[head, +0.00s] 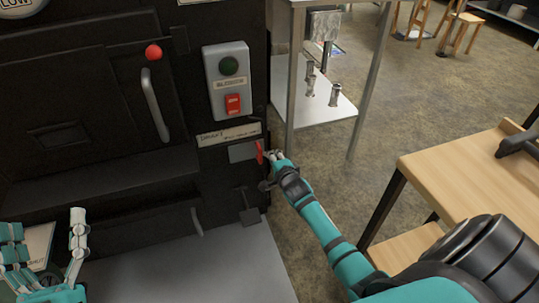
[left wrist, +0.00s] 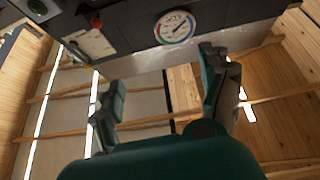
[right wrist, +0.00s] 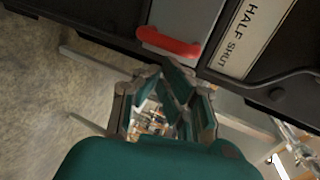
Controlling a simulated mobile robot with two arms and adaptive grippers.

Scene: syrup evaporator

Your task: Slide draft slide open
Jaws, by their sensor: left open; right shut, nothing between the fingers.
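The draft slide (head: 243,151) is a grey plate in the front of the black evaporator, with a red handle (head: 260,152) at its right end. The right wrist view shows the plate (right wrist: 190,15) and the red handle (right wrist: 168,43) just beyond the fingertips. My right gripper (head: 270,158) is beside the handle, on its right. It is shut and empty; in the right wrist view (right wrist: 163,76) a small gap seems to separate it from the handle. My left gripper (head: 44,240) is open and empty at the lower left, away from the slide.
A label (head: 228,135) sits above the slide; "HALF SHUT" reads on it in the right wrist view (right wrist: 250,38). A switch box (head: 228,80) is higher up. A metal rack (head: 325,105) stands behind and a wooden table (head: 470,180) at right.

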